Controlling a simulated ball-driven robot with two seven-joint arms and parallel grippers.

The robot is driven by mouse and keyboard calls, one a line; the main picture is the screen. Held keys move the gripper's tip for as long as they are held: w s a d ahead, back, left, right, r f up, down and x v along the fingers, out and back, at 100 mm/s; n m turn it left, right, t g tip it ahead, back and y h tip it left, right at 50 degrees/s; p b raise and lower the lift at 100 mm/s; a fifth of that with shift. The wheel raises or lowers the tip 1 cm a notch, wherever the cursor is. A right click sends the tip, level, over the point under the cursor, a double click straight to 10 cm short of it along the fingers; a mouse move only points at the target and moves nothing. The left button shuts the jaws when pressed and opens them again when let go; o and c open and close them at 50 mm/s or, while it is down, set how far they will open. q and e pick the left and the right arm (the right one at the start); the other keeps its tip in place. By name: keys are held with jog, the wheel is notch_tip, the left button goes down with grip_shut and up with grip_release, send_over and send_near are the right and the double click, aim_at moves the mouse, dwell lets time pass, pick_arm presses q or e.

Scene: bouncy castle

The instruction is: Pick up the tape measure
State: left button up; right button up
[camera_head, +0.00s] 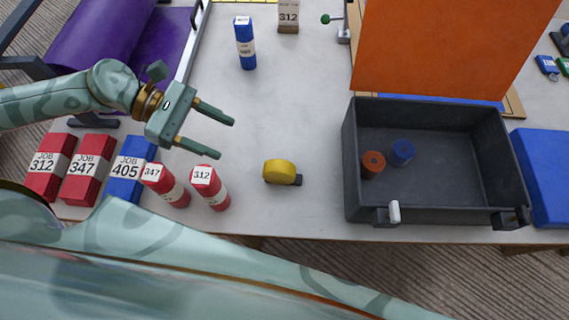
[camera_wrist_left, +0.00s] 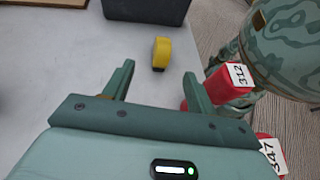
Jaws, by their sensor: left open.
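The yellow tape measure (camera_head: 279,171) with a dark end lies on the grey table, between the red cylinder labelled 312 and the dark crate. It also shows in the left wrist view (camera_wrist_left: 161,53), beyond the fingertips. My left gripper (camera_head: 227,138) is open and empty, up and to the left of the tape measure in the head view and apart from it. In the left wrist view its two fingers (camera_wrist_left: 158,70) are spread, with bare table between them. My right gripper is not in view.
Red cylinders labelled 347 (camera_head: 166,186) and 312 (camera_head: 210,188) stand near the table's front edge. The dark crate (camera_head: 435,216) at right holds a red and a blue piece. A blue cylinder (camera_head: 245,43) stands farther back. The table around the tape measure is clear.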

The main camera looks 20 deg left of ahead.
aim_at(276, 164)
pick_arm(q)
jog(key=b+x, duration=0.1)
jog(key=x, duration=0.8)
jog(key=shift+d, duration=0.3)
jog(key=x, duration=0.5)
jog(key=shift+s+d, duration=0.15)
jog(key=shift+s, duration=0.25)
grip_shut()
